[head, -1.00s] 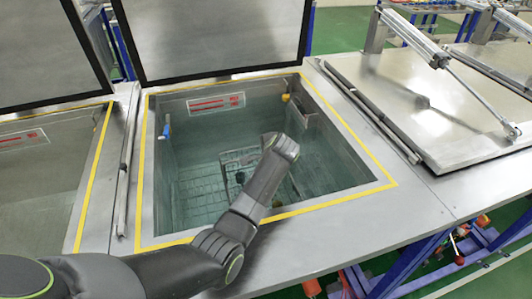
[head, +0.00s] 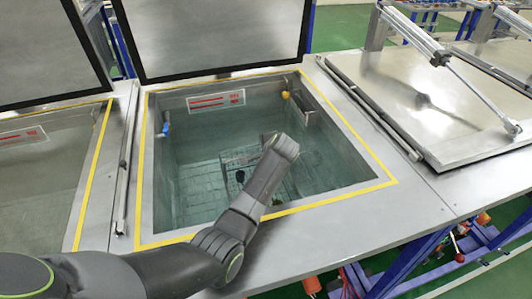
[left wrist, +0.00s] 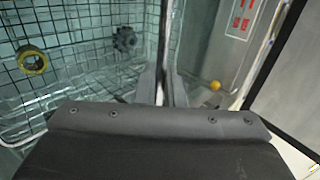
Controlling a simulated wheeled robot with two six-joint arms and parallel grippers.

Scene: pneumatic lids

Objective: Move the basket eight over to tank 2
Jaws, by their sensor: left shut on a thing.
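A wire-mesh basket (head: 236,160) is inside the open middle tank (head: 185,108), partly hidden by my left arm. In the left wrist view the mesh basket (left wrist: 75,75) holds a yellow ring (left wrist: 33,61) and a dark gear-like part (left wrist: 124,39). My left gripper (left wrist: 160,88) is shut on an upright metal bar, which looks like the basket's handle. In the head view its fingertips are hidden behind my wrist. I cannot read any tank number or basket label. My right gripper is not in view.
The middle tank's lid (head: 212,35) stands raised behind it. A second open tank (head: 35,180) lies at left, its lid (head: 45,50) also raised. At right a lid (head: 440,105) is closed, with a pneumatic cylinder (head: 410,32) above it. Steel rims separate the tanks.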

